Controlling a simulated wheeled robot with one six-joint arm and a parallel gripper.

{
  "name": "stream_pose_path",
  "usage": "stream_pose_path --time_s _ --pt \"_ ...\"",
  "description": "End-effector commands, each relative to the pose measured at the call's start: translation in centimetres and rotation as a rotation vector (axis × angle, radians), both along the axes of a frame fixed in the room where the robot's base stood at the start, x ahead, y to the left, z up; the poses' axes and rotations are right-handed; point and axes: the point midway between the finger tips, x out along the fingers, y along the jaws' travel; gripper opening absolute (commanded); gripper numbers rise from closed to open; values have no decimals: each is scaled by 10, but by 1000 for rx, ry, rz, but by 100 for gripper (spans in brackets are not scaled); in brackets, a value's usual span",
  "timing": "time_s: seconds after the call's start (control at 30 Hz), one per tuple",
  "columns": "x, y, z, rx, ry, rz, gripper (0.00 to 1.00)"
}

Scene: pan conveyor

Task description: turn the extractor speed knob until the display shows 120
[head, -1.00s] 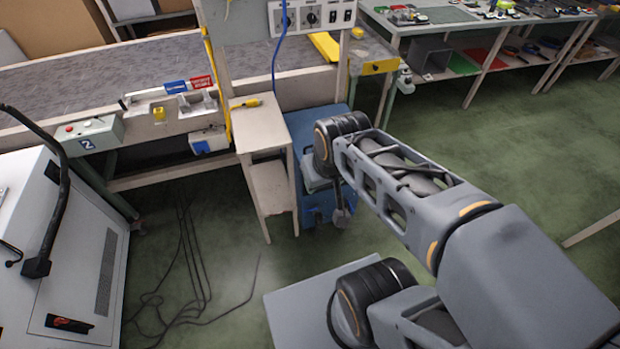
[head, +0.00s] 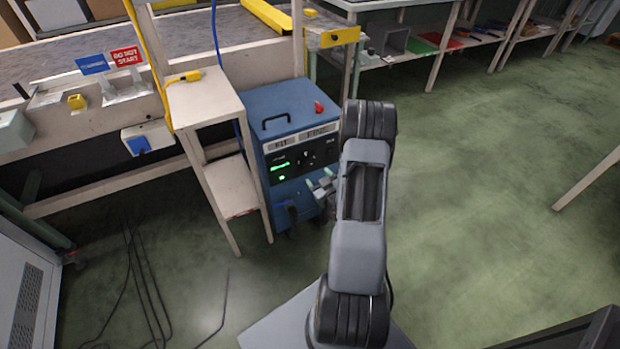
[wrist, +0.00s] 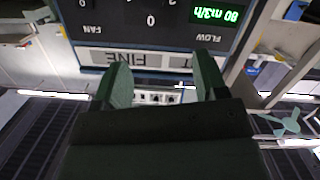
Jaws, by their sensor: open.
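The blue extractor box (head: 270,100) stands on the floor right of a small wooden stand. Its black front panel (head: 291,165) carries a lit green display (head: 280,168). In the wrist view the display (wrist: 215,14) appears upside down and reads 80 m3/h, beside the label FLOW. A small dark knob (head: 306,158) seems to sit on the panel right of the display; I cannot make out its setting. My gripper (wrist: 164,78) is open and empty, with its fingers apart in front of the label strip marked FINE. In the head view my gripper (head: 322,184) is close to the panel's lower right, partly hidden.
The wooden stand (head: 205,98) is close on the extractor's left and holds a yellow tool (head: 184,77). A red part (head: 319,107) is on top of the extractor. Dark cables (head: 140,285) lie on the floor at left.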

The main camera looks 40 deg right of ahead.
Motion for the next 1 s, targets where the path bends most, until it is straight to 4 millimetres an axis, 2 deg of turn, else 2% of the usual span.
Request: stream_pose_path --time_s 0.03,0.1,0.23,0.33,0.47,0.8,1.0 --pt "-8 -3 -22 8 -34 -8 66" --pt "-16 -5 -32 14 -79 -13 66" --pt "-24 -7 -42 20 -136 -22 66" --pt "-20 -9 -44 18 -155 -24 66" --pt "-1 -12 -44 18 -162 -22 66" --pt "63 -25 -44 19 -160 -23 66" --pt "89 -31 -44 20 -159 -24 66"
